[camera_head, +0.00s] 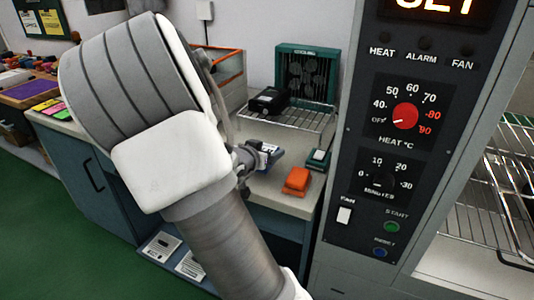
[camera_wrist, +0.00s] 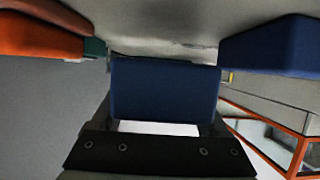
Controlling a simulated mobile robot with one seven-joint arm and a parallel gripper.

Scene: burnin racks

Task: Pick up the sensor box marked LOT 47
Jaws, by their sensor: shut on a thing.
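My gripper (camera_wrist: 163,122) is shut on a dark blue box (camera_wrist: 165,90), which sits between its two fingers in the wrist view. No marking shows on the face turned to the wrist camera, so I cannot read LOT 47. A second blue box (camera_wrist: 275,46) is at the upper right of that view, apart from the held one. In the head view my arm covers most of the gripper; a blue box with a white label (camera_head: 269,155) shows just right of it. I cannot tell which blue box that is, nor whether the held box touches the bench.
An orange box (camera_head: 297,180) and a dark green box (camera_head: 318,160) stand right of the gripper on the bench. Behind are a wire rack (camera_head: 305,119) with a black box (camera_head: 268,101) and a green fan unit (camera_head: 307,72). The oven panel (camera_head: 400,150) rises at right.

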